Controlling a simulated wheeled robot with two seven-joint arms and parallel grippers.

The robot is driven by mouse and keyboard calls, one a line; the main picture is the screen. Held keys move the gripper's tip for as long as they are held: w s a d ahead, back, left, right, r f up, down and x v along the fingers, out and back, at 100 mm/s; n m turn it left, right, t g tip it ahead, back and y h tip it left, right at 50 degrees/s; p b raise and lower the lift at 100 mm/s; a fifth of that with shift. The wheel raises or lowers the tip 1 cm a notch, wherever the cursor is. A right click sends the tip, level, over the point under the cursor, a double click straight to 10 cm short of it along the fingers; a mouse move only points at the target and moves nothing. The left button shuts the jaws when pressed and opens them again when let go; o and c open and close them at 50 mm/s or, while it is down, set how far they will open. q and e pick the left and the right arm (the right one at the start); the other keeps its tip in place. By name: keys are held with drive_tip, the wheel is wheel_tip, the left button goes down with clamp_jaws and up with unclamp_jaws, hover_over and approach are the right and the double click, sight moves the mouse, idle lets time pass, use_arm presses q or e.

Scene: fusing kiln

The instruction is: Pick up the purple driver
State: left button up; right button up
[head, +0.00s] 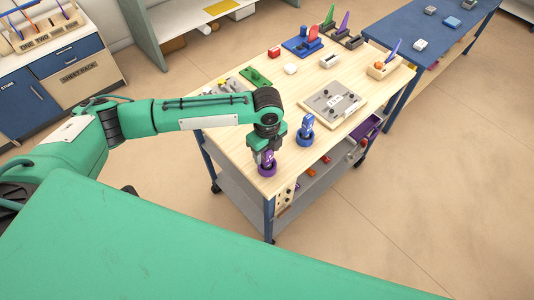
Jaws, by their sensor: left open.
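The purple driver (267,159) stands upright in a round purple holder (267,169) near the front left edge of the wooden cart top. My left gripper (264,156) is directly above and around the driver's upper part, pointing down. Its jaws are open, and I cannot tell whether they touch the driver. The gripper hides part of the driver. My right gripper is not in view.
A blue driver (307,122) stands in a blue holder (305,137) just right of the gripper. A grey panel (333,103) lies behind it. Red, blue and green items stand at the back of the cart (290,170). A blue table (420,30) adjoins at the right.

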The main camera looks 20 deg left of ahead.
use_arm(q)
drive_tip(key=shift+f, duration=0.4)
drive_tip(key=c, duration=1.2)
drive_tip(key=shift+o, duration=0.2)
